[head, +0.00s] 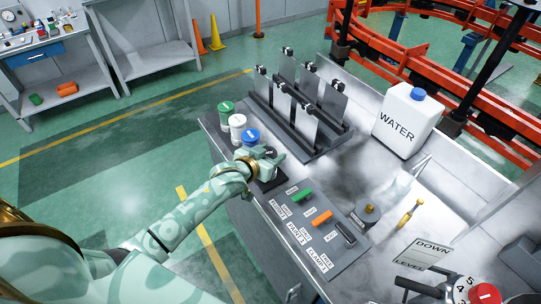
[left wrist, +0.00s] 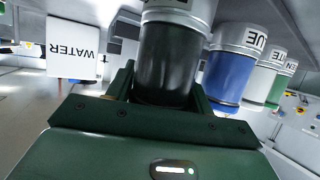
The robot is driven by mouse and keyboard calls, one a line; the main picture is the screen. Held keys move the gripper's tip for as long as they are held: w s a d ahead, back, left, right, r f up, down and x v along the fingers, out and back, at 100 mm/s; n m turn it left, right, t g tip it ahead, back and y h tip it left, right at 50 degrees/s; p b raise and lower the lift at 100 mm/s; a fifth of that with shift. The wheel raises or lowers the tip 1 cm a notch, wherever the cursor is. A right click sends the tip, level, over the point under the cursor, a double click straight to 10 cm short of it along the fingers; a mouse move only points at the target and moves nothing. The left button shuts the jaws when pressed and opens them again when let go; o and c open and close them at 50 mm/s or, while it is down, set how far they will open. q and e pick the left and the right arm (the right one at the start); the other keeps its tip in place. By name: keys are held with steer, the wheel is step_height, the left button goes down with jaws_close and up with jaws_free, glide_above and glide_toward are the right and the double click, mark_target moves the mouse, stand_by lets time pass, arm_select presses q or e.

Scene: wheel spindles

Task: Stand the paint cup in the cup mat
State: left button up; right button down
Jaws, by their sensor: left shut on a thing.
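My left gripper (head: 266,158) is shut on a black paint cup at the left edge of the bench. In the left wrist view the black cup (left wrist: 165,65) sits between the fingers of the gripper (left wrist: 160,105), with a silvery band at one end. In the head view the gripper largely hides the cup. A dark flat pad (head: 270,183), which looks like the cup mat, lies just below the gripper, partly covered by it. I cannot tell whether the cup touches it. My right gripper is not in view.
Blue (head: 251,136), white (head: 237,126) and green (head: 226,112) cups stand in a row beyond the gripper. A rack of grey plates (head: 300,110), a water jug (head: 408,118), a labelled tool panel (head: 310,235) and a yellow-handled tool (head: 408,214) are also on the bench.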

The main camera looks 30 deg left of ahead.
arm_select(q)
steer(key=shift+r, duration=0.1)
steer(key=o, duration=1.2)
steer(key=shift+s+r, duration=0.1)
steer(key=p+v, duration=0.3)
steer(key=v, duration=0.8)
steer(key=shift+s, duration=0.4)
steer(key=shift+a, duration=0.1)
